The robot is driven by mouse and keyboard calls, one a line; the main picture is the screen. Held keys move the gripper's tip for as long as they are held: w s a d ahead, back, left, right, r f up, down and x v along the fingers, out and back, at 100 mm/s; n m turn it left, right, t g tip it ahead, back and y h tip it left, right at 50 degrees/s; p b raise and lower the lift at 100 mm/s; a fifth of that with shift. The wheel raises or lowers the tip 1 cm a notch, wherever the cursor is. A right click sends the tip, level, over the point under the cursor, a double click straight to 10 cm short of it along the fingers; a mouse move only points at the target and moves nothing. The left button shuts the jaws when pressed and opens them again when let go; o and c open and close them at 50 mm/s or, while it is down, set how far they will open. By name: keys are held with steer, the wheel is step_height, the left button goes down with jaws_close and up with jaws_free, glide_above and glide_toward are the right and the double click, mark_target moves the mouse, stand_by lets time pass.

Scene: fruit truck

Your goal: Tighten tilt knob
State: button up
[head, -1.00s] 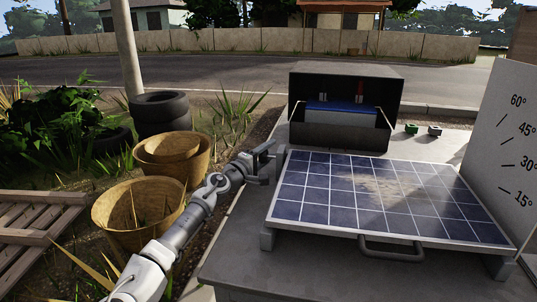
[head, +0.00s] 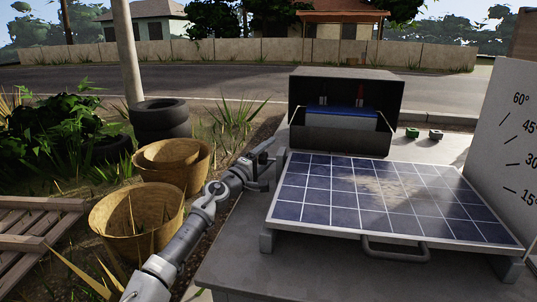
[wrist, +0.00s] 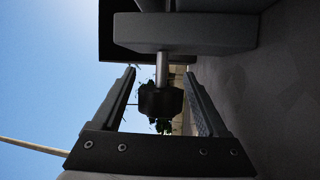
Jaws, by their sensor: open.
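The tilt knob (wrist: 160,100) is a dark, rounded knob on a short metal shaft in the wrist view. The shaft runs to a grey bar (wrist: 185,32). My gripper (wrist: 160,73) is open, with one finger on each side of the knob. Gaps show between the knob and both fingers. In the head view my gripper (head: 267,158) is at the left rear corner of the solar panel (head: 375,198), and the knob cannot be made out there. The panel lies at a low tilt on its frame. An angle board (head: 505,150) marked 15° to 60° stands at right.
An open dark box (head: 345,140) with a blue-topped unit stands behind the panel. Small green (head: 412,132) and grey-red (head: 436,134) blocks lie to its right. A handle (head: 395,250) sticks out at the panel's front. Baskets (head: 136,218), tyres (head: 160,118) and a pallet (head: 30,235) are at left.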

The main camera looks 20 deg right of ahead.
steer(key=shift+r+p, duration=0.25)
steer(key=shift+p, duration=0.75)
